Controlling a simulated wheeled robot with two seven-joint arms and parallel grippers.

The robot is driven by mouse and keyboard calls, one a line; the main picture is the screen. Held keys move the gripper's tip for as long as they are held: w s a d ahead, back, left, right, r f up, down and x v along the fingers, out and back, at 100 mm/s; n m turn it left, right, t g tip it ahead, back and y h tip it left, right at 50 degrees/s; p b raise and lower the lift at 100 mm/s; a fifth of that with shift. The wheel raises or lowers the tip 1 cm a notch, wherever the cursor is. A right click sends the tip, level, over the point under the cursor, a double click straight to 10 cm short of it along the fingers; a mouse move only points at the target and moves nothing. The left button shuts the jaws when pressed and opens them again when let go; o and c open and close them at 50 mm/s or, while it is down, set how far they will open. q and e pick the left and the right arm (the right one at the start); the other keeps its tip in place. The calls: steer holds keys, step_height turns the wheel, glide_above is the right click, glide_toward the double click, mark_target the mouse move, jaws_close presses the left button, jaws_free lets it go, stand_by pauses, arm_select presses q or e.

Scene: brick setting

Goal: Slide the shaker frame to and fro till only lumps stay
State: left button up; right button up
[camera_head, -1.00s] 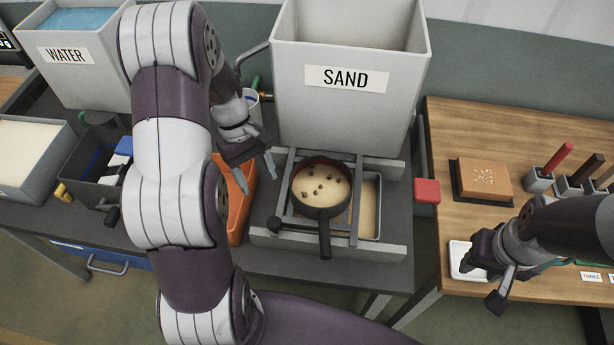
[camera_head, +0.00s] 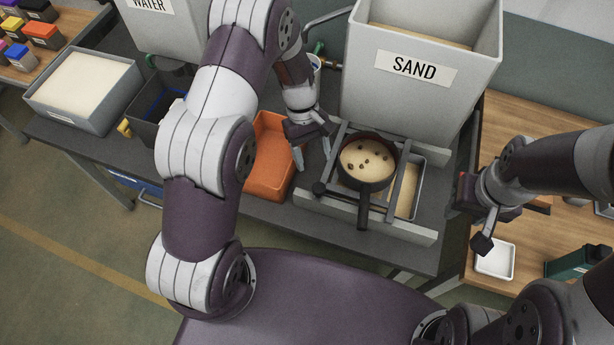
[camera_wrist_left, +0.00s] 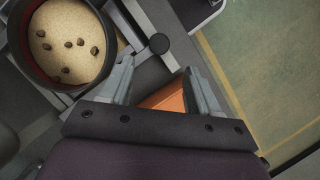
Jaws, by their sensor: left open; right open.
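The shaker frame (camera_head: 337,184) is a grey metal frame on rails below the sand bin, with a dark knob (camera_head: 319,188) at its left front; the knob also shows in the left wrist view (camera_wrist_left: 159,43). A round dark sieve (camera_head: 363,181) with a handle sits in the frame, holding pale sand and several dark lumps (camera_head: 366,158). My left gripper (camera_head: 313,154) is open and empty, just left of the frame; in the left wrist view its fingers (camera_wrist_left: 163,85) point toward the knob, apart from it. My right gripper (camera_head: 470,222) is open and empty, right of the frame.
A tray of sand (camera_head: 407,190) lies under the frame's right side. An orange bin (camera_head: 265,184) stands close to the left gripper. The sand bin (camera_head: 417,95) rises behind. A white dish (camera_head: 495,261) lies on the wooden table at right.

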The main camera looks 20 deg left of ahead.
mark_target(319, 188)
arm_select(q)
steer(key=p+x, duration=0.2)
steer(key=x, duration=0.6)
steer(key=shift+f, duration=0.3)
steer(key=shift+s+d+f, duration=0.1)
steer(key=shift+d+f, duration=0.05)
steer(key=shift+f, duration=0.15)
steer(key=shift+d, duration=0.1)
arm_select(e)
step_height(319, 188, up, 3)
steer(key=shift+d+f, duration=0.15)
